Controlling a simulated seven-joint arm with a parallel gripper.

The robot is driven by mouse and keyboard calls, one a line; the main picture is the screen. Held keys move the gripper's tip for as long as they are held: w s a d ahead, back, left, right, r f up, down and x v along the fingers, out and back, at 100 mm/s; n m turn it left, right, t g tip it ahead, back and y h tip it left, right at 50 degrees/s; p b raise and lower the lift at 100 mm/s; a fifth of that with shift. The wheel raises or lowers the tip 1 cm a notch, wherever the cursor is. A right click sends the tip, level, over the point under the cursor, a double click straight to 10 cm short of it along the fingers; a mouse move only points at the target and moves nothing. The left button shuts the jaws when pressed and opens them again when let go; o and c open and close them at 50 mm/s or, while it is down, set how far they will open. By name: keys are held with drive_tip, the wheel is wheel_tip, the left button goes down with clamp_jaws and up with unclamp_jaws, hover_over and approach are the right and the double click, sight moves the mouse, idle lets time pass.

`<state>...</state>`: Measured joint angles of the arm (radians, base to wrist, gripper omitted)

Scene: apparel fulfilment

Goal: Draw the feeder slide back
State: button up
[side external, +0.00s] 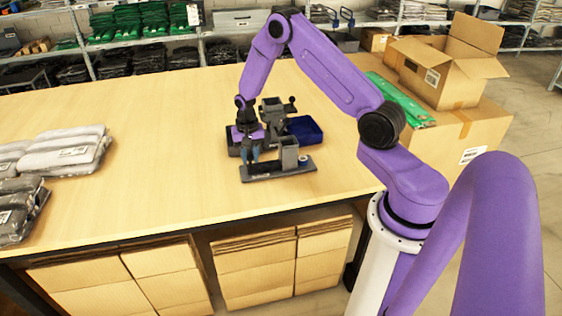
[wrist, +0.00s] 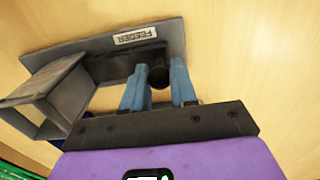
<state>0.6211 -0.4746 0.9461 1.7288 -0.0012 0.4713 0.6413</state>
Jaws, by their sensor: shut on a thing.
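The feeder is a dark grey fixture with a flat base (side external: 278,172) and an upright square hopper (side external: 289,155). In the wrist view its base (wrist: 178,40) carries a white FEEDER label (wrist: 135,35), and the hollow hopper (wrist: 45,95) stands at the left. The feeder slide (wrist: 130,66) is a dark piece on the base with a round black knob (wrist: 158,78). My gripper (side external: 253,157) is low over the left part of the feeder. In the wrist view its blue fingers (wrist: 160,70) are on either side of the knob, shut on it.
A dark fixture with a lever (side external: 272,110) stands just behind the feeder. A blue bin (side external: 304,130) is close behind at the right. Grey bagged garments (side external: 65,152) lie at the table's left. An open carton (side external: 450,75) stands at the right. The table (side external: 160,150) between is clear.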

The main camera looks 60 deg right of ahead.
drive_tip(key=o, duration=0.7)
drive_tip(key=shift+w+a, duration=0.25)
drive_tip(key=shift+o, duration=0.5)
drive_tip(key=shift+s, duration=0.1)
drive_tip(key=shift+d, duration=0.1)
drive_tip(key=shift+r, duration=3.5)
